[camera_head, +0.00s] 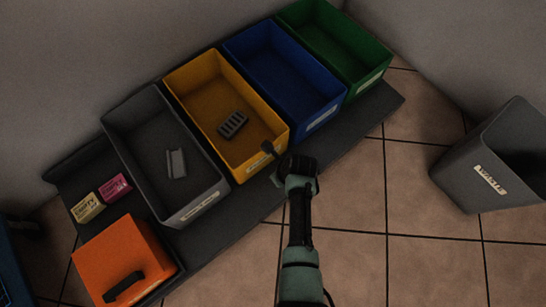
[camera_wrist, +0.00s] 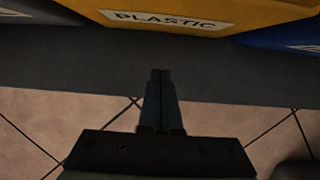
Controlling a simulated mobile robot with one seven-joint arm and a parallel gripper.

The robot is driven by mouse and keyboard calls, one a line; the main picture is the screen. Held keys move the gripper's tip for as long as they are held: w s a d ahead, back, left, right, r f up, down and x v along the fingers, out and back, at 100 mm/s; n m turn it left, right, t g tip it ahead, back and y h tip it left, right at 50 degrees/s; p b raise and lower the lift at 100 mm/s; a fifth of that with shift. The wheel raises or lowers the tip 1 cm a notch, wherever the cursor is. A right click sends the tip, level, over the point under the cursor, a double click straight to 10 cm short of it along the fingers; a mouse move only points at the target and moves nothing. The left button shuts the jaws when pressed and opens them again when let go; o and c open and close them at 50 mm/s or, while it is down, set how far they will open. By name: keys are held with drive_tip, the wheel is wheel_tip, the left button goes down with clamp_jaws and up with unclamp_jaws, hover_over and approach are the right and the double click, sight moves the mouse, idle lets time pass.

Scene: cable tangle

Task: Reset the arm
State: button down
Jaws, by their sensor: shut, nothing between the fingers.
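My gripper (camera_head: 270,150) is at the front edge of the yellow bin (camera_head: 205,84) in the head view, with my arm reaching up from the bottom. In the wrist view my gripper (camera_wrist: 160,75) has its two fingers together with nothing between them. The fingers point toward the yellow bin (camera_wrist: 215,8), whose label reads PLASTIC, with dark mat between them in the picture. A dark slotted object (camera_head: 232,124) lies inside the yellow bin.
A grey bin (camera_head: 134,132) holding a small grey piece (camera_head: 176,163), a blue bin (camera_head: 262,60) and a green bin (camera_head: 345,42) stand beside it. An orange box (camera_head: 118,254), two small boxes (camera_head: 116,186) and a waste bin (camera_head: 470,135) are around.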

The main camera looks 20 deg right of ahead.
drive_tip(key=p+v, duration=0.3)
drive_tip(key=v, duration=0.3)
drive_tip(key=shift+w, duration=0.1)
